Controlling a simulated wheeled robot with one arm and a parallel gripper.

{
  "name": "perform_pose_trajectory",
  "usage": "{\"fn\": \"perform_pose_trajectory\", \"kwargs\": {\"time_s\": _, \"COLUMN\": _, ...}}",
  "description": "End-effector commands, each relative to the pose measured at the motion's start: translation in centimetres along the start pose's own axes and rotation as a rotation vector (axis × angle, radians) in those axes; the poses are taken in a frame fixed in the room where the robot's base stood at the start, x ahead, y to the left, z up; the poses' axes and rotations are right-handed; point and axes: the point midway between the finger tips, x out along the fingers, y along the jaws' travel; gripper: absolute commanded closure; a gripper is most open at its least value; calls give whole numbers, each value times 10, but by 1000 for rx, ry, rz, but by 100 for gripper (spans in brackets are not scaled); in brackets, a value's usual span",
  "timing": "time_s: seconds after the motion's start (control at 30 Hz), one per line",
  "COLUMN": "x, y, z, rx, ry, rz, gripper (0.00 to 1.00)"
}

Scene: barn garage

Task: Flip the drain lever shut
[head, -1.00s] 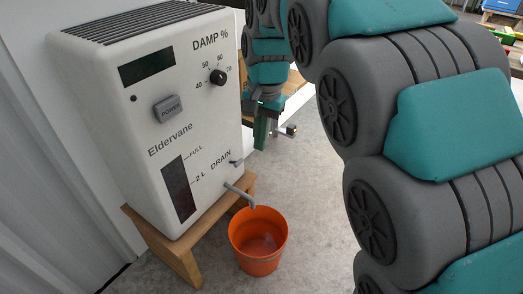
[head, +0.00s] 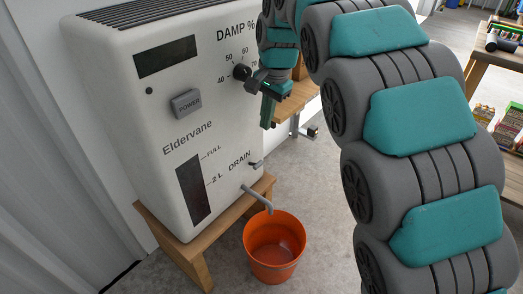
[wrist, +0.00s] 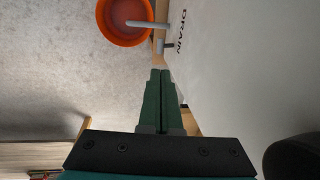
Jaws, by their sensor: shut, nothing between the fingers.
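The white Eldervane dehumidifier (head: 215,140) stands upright with its labelled front facing right. Its small drain lever (head: 256,163) sticks out beside the word DRAIN, just above the grey spout (head: 258,199). In the wrist view the lever (wrist: 170,46) is a short dark stub beside DRAIN, and the spout (wrist: 147,24) reaches over the bucket. My gripper (head: 266,124) is shut and empty, fingers pointing down, above the lever and close to the front panel. In the wrist view the closed fingertips (wrist: 160,72) lie below the lever, apart from it. Its exact angle is too small to tell.
An orange bucket (head: 274,262) stands on the floor under the spout. A wooden stand (head: 165,232) carries the dehumidifier. The damp dial (head: 241,72) is close to my wrist. A wooden table stands behind my arm. Grey floor (head: 325,205) is open right of the bucket.

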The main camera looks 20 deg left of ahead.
Motion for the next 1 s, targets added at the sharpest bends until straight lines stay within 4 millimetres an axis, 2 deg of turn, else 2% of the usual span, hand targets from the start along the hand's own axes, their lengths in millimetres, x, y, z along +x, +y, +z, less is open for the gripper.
{"fn": "perform_pose_trajectory", "kwargs": {"time_s": 0.17, "x": 16, "y": 0, "z": 1, "rx": -1, "ry": -2, "rz": 3, "gripper": 100}}
{"fn": "perform_pose_trajectory", "kwargs": {"time_s": 0.7, "x": 115, "y": 1, "z": 1, "rx": -1, "ry": -2, "rz": 3, "gripper": 100}}
{"fn": "perform_pose_trajectory", "kwargs": {"time_s": 1.0, "x": 138, "y": 0, "z": 1, "rx": -2, "ry": 0, "rz": 1, "gripper": 100}}
